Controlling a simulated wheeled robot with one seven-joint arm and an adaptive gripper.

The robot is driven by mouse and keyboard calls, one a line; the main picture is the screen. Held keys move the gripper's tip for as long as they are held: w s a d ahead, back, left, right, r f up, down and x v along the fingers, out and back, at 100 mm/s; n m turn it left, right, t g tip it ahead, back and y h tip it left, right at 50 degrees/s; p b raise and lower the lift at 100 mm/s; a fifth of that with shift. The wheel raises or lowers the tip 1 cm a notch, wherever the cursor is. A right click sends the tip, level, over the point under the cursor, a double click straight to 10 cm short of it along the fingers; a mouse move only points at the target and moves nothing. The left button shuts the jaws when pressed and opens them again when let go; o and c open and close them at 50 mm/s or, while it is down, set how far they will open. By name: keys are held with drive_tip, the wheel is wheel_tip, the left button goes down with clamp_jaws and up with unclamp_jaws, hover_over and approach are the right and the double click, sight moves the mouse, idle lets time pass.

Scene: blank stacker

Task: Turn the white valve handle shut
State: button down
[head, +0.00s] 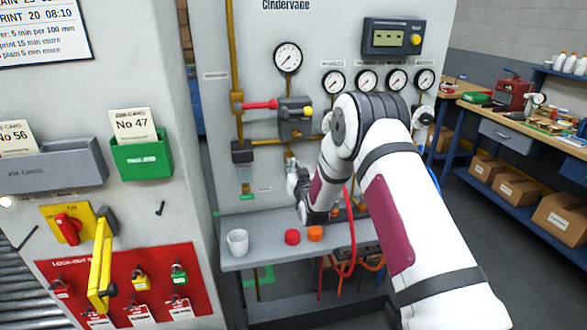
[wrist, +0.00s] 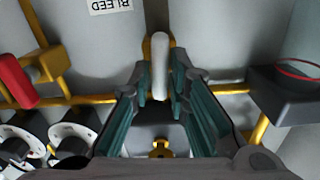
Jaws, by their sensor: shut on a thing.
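The white valve handle (wrist: 159,60) shows upright in the wrist view, between the tips of my gripper (wrist: 161,84). The teal finger pads stand on either side of it and are shut on it. A brass-coloured fitting shows right behind the handle. In the head view my gripper (head: 292,172) is at the lower middle of the grey panel (head: 262,208).
A red lever (head: 260,105) and gauges (head: 288,57) sit higher on the panel. Below is a shelf (head: 262,258) with a white cup (head: 238,242), a red cap (head: 292,237) and an orange cap (head: 315,233). Dials (wrist: 75,143) show in the wrist view.

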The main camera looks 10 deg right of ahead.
drive_tip(key=m, duration=0.4)
drive_tip(key=shift+d, duration=0.15)
drive_tip(key=shift+d+f+m+b, duration=0.1)
drive_tip(key=shift+m+b, duration=0.15)
drive_tip(key=shift+m, duration=1.9)
drive_tip(key=shift+f+m+b, duration=0.15)
drive_tip(key=shift+m+b, duration=0.15)
drive_tip(key=shift+m, duration=1.8)
drive_tip(key=shift+d+f+m+b, duration=0.1)
drive_tip(key=shift+m+b, duration=0.15)
drive_tip(key=shift+m, duration=1.9)
drive_tip(key=c, duration=1.6)
unclamp_jaws()
drive_tip(key=shift+a, duration=0.1)
drive_tip(key=shift+c, duration=0.2)
drive_tip(key=shift+s, duration=0.1)
drive_tip(key=s, duration=1.1)
drive_tip(key=shift+s, duration=0.4)
